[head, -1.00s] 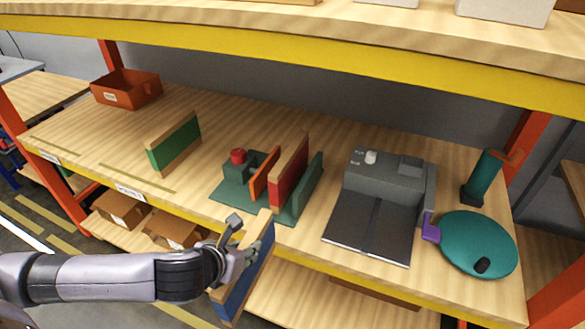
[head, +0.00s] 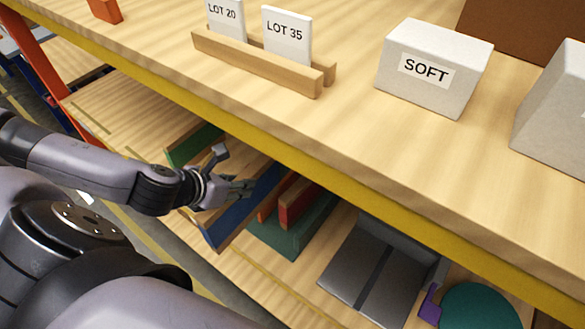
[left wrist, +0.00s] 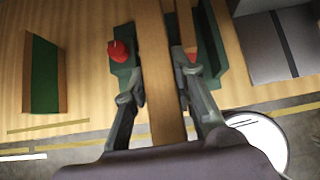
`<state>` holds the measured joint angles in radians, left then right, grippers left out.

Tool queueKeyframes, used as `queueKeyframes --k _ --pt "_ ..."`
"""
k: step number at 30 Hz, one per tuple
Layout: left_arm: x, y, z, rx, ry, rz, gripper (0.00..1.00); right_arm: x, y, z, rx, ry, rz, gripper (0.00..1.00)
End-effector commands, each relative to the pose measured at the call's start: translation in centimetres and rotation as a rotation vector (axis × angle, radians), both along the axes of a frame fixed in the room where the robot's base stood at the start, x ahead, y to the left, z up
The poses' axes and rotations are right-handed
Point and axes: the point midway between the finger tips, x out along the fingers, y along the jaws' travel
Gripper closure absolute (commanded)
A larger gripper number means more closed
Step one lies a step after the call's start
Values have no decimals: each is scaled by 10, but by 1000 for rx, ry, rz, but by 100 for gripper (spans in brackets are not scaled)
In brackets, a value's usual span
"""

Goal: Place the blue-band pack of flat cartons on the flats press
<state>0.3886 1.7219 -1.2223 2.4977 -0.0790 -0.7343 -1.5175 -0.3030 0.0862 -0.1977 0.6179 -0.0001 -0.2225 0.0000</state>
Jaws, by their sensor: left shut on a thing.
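My left gripper (head: 238,190) is shut on the blue-band pack (head: 240,220), a flat upright pack with a blue face and light wood-coloured edges. In the left wrist view the pack (left wrist: 158,45) stands edge-on between the fingers (left wrist: 160,85). The green base (head: 292,240) that looks like the flats press is just right of the pack in the head view. It carries orange and red upright pieces (head: 298,203). In the left wrist view its red knob (left wrist: 118,50) shows left of the pack. The pack hides part of the base. My right gripper is not in view.
A green-band pack (head: 195,145) stands to the left on the lower shelf. A dark grey machine (head: 370,265) and a teal disc (head: 480,308) are to the right. The upper shelf's yellow edge (head: 330,180) overhangs; a SOFT block (head: 432,70) and LOT cards (head: 286,38) stand above.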

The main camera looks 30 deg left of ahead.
Motion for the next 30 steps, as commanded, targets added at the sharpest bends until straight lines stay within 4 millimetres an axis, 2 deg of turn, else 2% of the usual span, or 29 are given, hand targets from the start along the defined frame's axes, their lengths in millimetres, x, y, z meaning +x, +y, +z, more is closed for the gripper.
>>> queueKeyframes --k 3,9,10,16,22,25,30 --pt "17 -1 -7 1 -9 1 100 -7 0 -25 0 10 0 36" --pt "35 -4 -6 -1 -9 -4 100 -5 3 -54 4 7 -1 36" --pt "45 -5 0 -4 -11 -2 100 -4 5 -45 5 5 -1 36" --pt "90 -10 5 -8 -6 -3 100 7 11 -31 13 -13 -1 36" --pt "137 -13 2 -6 -8 -4 100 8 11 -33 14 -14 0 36" --pt "153 -13 0 -2 -6 -1 100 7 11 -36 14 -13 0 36" --pt "162 -14 -1 0 -4 -3 100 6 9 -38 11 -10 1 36"
